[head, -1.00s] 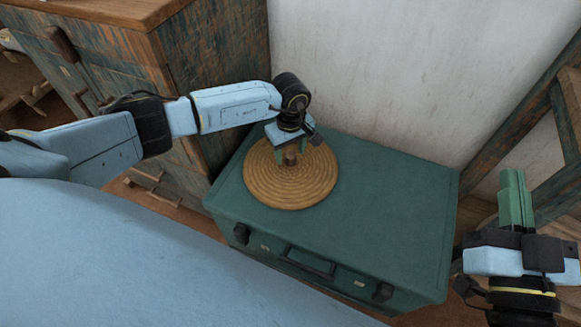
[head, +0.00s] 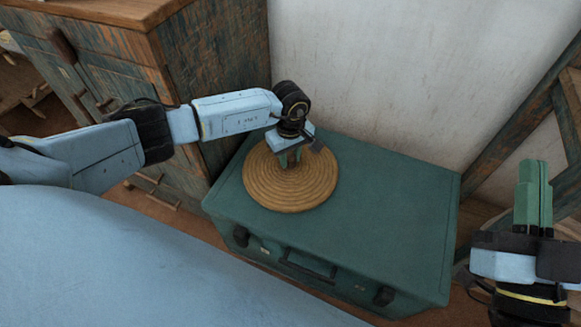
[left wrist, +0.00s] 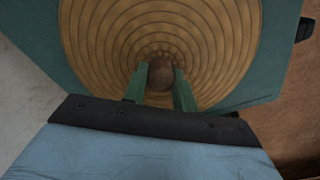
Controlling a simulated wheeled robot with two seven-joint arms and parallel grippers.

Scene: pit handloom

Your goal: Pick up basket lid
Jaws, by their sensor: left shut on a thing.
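The basket lid (head: 290,190) is a round, tan, coiled disc. It lies on the left part of a green case's top in the head view. My left gripper (head: 289,160) is over the lid's middle, pointing down. In the left wrist view its two green fingers (left wrist: 159,88) are on either side of the lid's round brown knob (left wrist: 161,75), shut on it. The lid (left wrist: 205,35) fills much of that view. Any gap under the lid cannot be told. My right gripper (head: 533,195) is away from the lid at the far right, its green fingers close together.
The green case (head: 400,210) has free top surface right of the lid. A worn wooden cabinet (head: 215,75) stands to the left, close to my left arm. A pale wall (head: 370,70) is behind the case. A wooden frame (head: 530,105) stands at the right.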

